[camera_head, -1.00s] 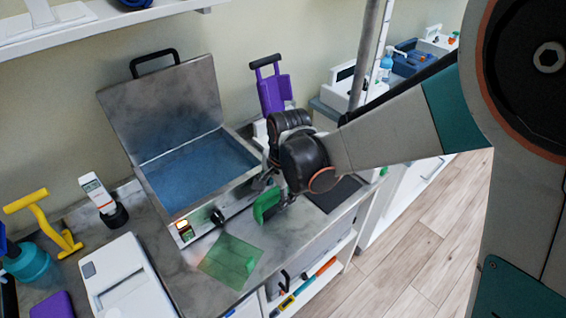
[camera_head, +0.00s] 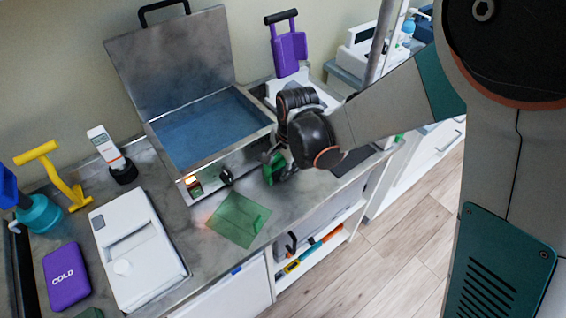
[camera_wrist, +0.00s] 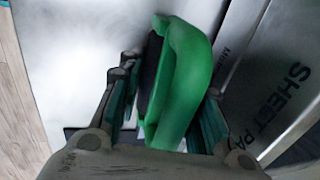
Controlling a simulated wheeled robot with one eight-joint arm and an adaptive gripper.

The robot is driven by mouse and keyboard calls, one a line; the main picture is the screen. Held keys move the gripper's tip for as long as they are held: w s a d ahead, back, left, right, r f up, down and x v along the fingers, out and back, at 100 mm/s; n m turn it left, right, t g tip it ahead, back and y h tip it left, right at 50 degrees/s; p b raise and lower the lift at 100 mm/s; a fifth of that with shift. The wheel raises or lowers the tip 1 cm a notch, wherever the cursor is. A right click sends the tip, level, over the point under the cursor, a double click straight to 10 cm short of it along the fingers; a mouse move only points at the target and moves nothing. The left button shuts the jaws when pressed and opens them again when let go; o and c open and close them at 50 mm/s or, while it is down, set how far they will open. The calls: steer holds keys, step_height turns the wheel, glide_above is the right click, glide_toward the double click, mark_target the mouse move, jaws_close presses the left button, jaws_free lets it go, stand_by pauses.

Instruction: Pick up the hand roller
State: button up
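A green rounded piece with a dark inner part, which I take to be the hand roller (camera_wrist: 182,85), lies between my fingers in the wrist view. In the head view the hand roller (camera_head: 272,170) shows low at the front of the open metal box, partly hidden by my gripper. My gripper (camera_wrist: 165,115) has teal finger pads on both sides of it, very near its sides. In the head view my gripper (camera_head: 284,166) points down over the counter. I cannot tell whether the pads press on the roller.
An open metal box (camera_head: 138,75) with a blue inside stands behind. A green translucent sheet (camera_head: 232,216) lies in front. A purple thing with a black handle (camera_head: 290,52) stands behind.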

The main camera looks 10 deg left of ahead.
steer(key=c, duration=0.3)
steer(key=shift+c, duration=0.2)
